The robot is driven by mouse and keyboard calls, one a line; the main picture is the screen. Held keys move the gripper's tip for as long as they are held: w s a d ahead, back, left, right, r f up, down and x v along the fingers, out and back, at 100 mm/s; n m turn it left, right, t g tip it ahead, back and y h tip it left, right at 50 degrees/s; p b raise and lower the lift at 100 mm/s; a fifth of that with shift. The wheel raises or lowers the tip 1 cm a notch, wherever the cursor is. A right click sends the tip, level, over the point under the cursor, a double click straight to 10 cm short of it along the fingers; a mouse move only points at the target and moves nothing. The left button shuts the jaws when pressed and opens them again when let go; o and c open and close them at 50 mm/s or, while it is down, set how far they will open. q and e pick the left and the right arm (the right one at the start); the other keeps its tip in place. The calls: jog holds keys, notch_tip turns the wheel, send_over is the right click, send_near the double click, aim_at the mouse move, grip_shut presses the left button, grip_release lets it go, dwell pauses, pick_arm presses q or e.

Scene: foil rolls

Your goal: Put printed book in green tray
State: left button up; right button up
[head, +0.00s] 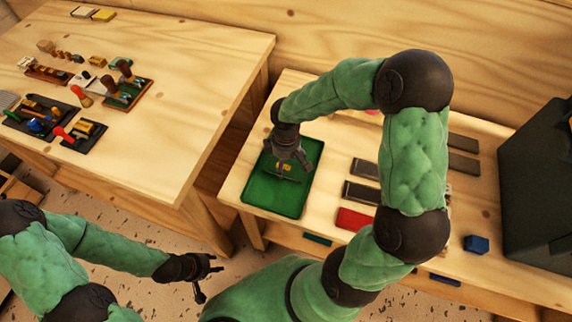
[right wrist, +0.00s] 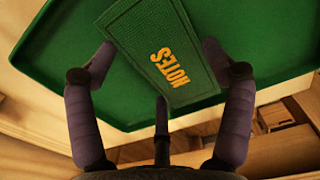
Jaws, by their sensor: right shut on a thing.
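The printed book (right wrist: 150,60) is green with yellow "NOTES" lettering. My right gripper (right wrist: 160,75) is shut on it, one finger at each side, in the right wrist view. In the head view, the right gripper (head: 286,168) points down over the green tray (head: 270,200), and the book's yellow print (head: 284,167) shows between the fingers. The book lies within the tray's outline; I cannot tell whether it touches the tray floor. The tray also fills the back of the right wrist view (right wrist: 45,60). My left gripper (head: 200,275) is open and empty, low in front of the tables.
A red book-like block (head: 353,218) and grey flat items (head: 361,192) lie right of the tray. A blue block (head: 476,243) and a dark green bin (head: 540,190) stand further right. The left table (head: 175,100) holds several small tools and trays.

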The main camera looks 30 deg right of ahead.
aim_at(286, 164)
jog(key=shift+f, duration=0.25)
jog(key=shift+f, duration=0.1)
jog(key=o, duration=1.1)
jog(key=shift+c, duration=0.2)
notch_tip(286, 164, up, 12)
jog(key=p, duration=0.5)
jog(key=shift+r+p, duration=0.2)
jog(key=shift+p, duration=0.1)
